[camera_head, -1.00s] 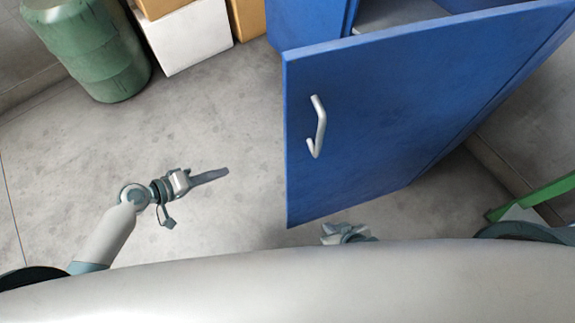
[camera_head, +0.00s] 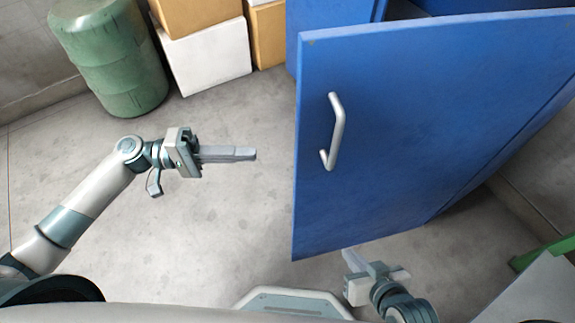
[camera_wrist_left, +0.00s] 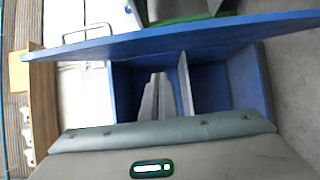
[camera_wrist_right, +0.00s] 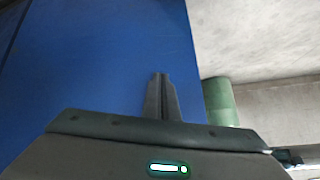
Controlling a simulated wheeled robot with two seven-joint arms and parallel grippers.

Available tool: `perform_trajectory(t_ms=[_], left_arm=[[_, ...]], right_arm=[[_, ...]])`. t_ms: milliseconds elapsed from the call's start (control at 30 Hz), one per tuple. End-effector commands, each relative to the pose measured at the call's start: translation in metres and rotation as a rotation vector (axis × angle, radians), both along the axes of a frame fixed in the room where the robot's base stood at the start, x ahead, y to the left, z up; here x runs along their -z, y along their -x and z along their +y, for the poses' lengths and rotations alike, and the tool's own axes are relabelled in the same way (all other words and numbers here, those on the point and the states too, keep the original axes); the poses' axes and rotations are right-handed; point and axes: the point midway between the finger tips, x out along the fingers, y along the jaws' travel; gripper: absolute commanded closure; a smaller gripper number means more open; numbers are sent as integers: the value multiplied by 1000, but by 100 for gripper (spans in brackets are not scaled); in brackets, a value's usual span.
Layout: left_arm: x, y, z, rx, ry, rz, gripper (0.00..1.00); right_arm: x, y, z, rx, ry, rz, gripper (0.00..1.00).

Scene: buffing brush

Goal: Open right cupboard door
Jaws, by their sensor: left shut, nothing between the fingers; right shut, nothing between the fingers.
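The blue cupboard door (camera_head: 400,120) stands swung outward, with its free edge to the left and a silver bar handle (camera_head: 335,130) near that edge. Part of the cupboard's blue body (camera_head: 335,25) shows behind it. In the left wrist view the door (camera_wrist_left: 215,32) is seen along its edge, with the open blue compartments (camera_wrist_left: 225,85) beyond. My left gripper (camera_head: 252,154) is shut and empty, left of the door and apart from it. My right gripper (camera_head: 348,254) is shut and empty by the door's lower edge; its fingers (camera_wrist_right: 160,78) show against the blue panel. Contact cannot be told.
A green barrel (camera_head: 115,60), a white box (camera_head: 207,58) and brown boxes (camera_head: 195,15) stand at the back left. A green object (camera_head: 540,253) is at the right edge. The grey floor (camera_head: 220,225) left of the door is clear.

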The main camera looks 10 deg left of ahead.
Motion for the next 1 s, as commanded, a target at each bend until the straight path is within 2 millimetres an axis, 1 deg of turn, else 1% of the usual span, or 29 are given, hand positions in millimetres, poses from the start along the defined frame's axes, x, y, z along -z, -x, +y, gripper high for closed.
perform_trajectory(t_ms=[167,367,800,900,1000], left_arm=[[0,-1,-6,0,0,0,100],[-1,-3,-26,1,1,-2,100],[-2,-10,-101,1,1,-1,100],[0,6,-105,1,-1,2,100],[0,16,-109,0,-1,1,100]], right_arm=[[0,0,-1,1,3,5,100],[1,2,-3,1,12,18,100],[5,10,-14,3,56,83,100],[6,12,-16,4,65,103,100],[8,12,-19,7,75,116,100]])
